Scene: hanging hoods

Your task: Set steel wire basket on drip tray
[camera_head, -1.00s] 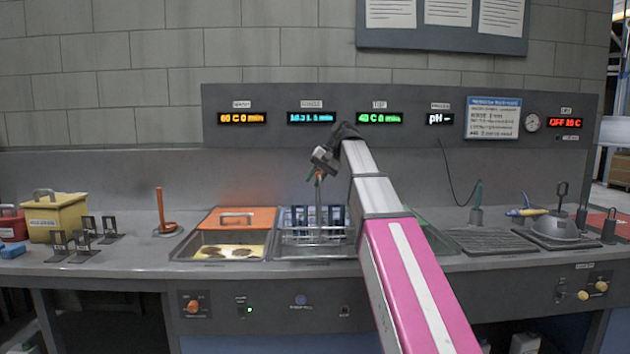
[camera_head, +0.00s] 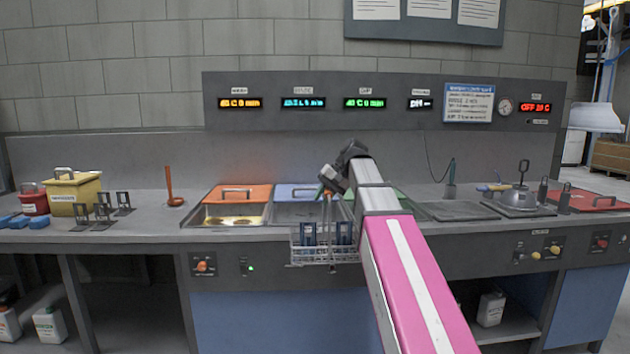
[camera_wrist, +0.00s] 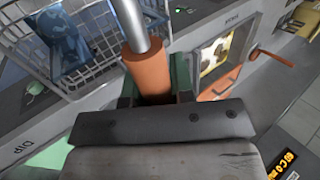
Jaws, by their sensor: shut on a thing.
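The steel wire basket (camera_head: 311,254) hangs below my gripper (camera_head: 329,184) in the head view, in front of the counter's front edge. It holds dark blue, bracket-like pieces. My gripper is shut on the orange grip (camera_wrist: 148,76) of the basket's upright rod, and the basket's wire side (camera_wrist: 100,40) shows at upper left in the wrist view. The drip tray appears to be the dark ribbed tray (camera_head: 458,211) on the counter, right of my arm. Nothing is seen standing on it.
Tanks with an orange lid (camera_head: 238,194) and a blue lid (camera_head: 296,191) lie behind the basket. A green lid (camera_head: 388,195) is partly behind my arm. A yellow box (camera_head: 75,194) and black stands are at left.

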